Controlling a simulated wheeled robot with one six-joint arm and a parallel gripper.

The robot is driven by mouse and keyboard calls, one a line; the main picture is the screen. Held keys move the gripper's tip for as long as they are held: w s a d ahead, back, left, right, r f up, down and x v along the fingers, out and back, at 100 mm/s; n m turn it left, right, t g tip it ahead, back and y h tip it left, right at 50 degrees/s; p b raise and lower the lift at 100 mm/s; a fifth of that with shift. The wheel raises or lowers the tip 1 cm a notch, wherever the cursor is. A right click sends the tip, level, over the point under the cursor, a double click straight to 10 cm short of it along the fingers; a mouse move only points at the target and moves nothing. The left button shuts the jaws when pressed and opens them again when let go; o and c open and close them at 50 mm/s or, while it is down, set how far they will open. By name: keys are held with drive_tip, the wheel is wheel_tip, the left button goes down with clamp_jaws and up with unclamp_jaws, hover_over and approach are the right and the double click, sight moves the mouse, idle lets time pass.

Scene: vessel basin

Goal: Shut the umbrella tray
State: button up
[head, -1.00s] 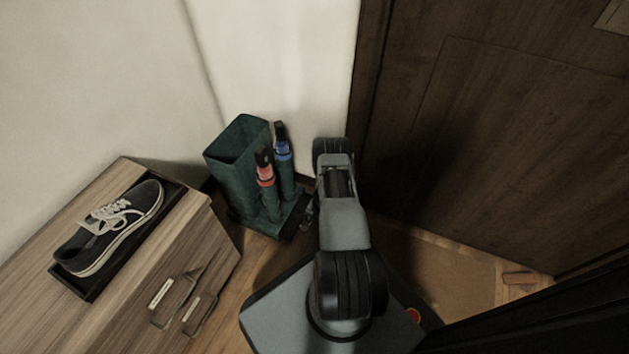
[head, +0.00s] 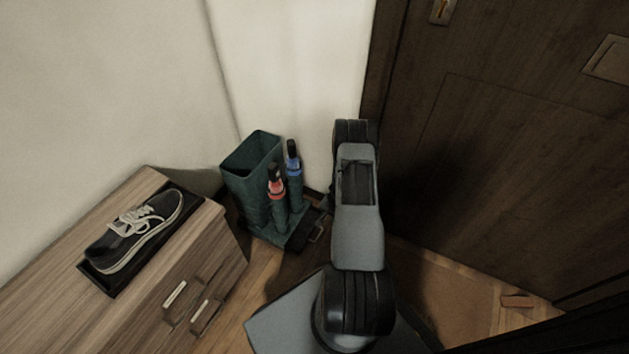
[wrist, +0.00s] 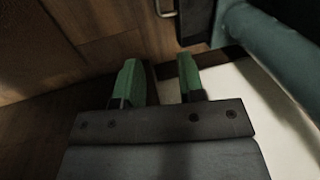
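In the wrist view, the handle (wrist: 163,9) and dark tray edge (wrist: 194,22) show at the top. A teal tube (wrist: 268,42) crosses the upper right. My gripper (wrist: 158,75) is open and empty, its green fingers apart, short of the handle. In the head view my arm hides it.
A wooden cabinet (head: 215,255) with two handles stands at the left, a dark shoe (head: 135,230) in a black tray on top. A dark wooden door (head: 500,150) stands at the right. Wooden floor shows between cabinet and stand.

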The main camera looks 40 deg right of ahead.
drive_tip(key=w+a+r+n+p, duration=0.1)
drive_tip(key=w+r+p, duration=0.1)
drive_tip(key=r, duration=0.6)
drive_tip(key=w+a+r+n+p, duration=0.1)
drive_tip(key=w+a+r+p, duration=0.1)
drive_tip(key=r, duration=0.6)
drive_tip(key=shift+w+a+t+y+p, duration=0.15)
drive_tip(key=shift+w+t+y+p, duration=0.15)
drive_tip(key=shift+w+t+p, duration=0.15)
drive_tip(key=shift+w, duration=0.1)
drive_tip(key=s+f+b, duration=0.1)
drive_tip(key=f+b, duration=0.3)
drive_tip(key=f, duration=0.6)
drive_tip(key=s+f+m+b, duration=0.1)
drive_tip(key=f+b, duration=0.3)
drive_tip(key=f, duration=0.6)
drive_tip(key=s+f+m+g+b, duration=0.1)
drive_tip(key=f+b, duration=0.3)
drive_tip(key=f, duration=0.6)
drive_tip(key=shift+s+f, duration=0.3)
drive_tip(key=shift+f, duration=0.1)
drive_tip(key=shift+b+x, duration=0.3)
drive_tip(key=shift+x, duration=0.5)
clamp_jaws()
